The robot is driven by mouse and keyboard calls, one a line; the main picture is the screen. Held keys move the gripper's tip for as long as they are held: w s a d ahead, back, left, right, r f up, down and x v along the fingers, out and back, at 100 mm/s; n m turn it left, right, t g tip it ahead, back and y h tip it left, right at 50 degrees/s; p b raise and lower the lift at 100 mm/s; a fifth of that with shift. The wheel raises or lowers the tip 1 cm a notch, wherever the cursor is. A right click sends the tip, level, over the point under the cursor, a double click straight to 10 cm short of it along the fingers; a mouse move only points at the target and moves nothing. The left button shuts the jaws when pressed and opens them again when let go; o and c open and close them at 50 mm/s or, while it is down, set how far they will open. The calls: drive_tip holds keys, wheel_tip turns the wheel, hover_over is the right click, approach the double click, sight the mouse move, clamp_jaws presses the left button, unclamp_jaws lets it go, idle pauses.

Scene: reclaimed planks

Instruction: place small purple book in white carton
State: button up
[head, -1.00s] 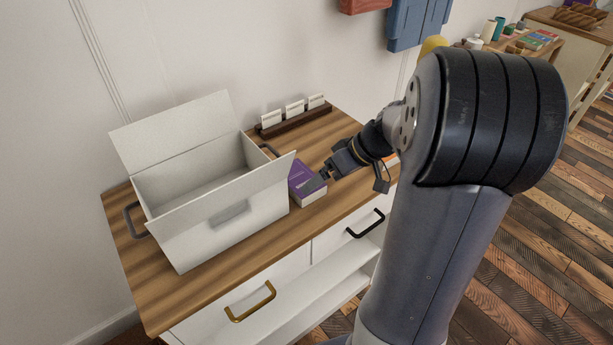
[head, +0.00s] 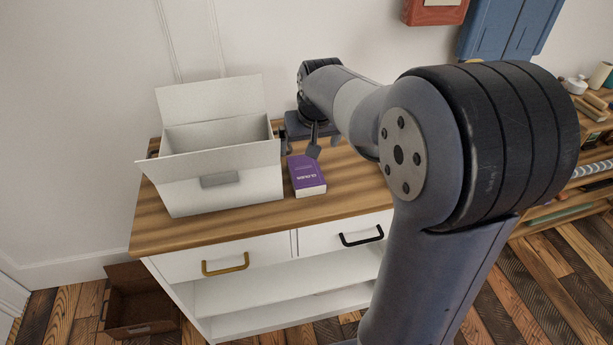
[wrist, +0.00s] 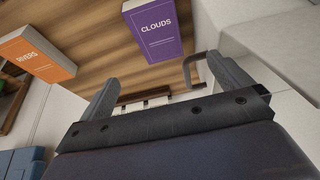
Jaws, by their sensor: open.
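The small purple book (head: 307,178), titled CLOUDS, lies on the wooden cabinet top just right of the white carton. It also shows at the top middle of the wrist view (wrist: 158,32). The white carton (head: 225,190) stands open with flaps raised; its floor is hidden from me. My gripper (head: 315,148) is behind the book's far end in the head view, partly hidden by my arm. In the wrist view my gripper (wrist: 163,70) is open and empty, its fingers apart, with the book beyond the fingertips.
An orange book (wrist: 37,55), titled RIVERS, lies left of the purple one in the wrist view. A card holder (wrist: 150,100) shows between the fingers. A brown bin (head: 140,300) stands on the floor.

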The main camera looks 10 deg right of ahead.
hover_over(307, 173)
drive_tip(key=s, duration=0.2)
drive_tip(key=f, duration=0.6)
drive_tip(key=shift+s+f+b, duration=0.2)
drive_tip(key=shift+f+b, duration=0.1)
drive_tip(key=shift+b, duration=0.05)
drive_tip(key=shift+x, duration=2.9)
drive_tip(key=c, duration=1.3)
drive_tip(key=shift+o, duration=0.2)
drive_tip(key=shift+r, duration=0.1)
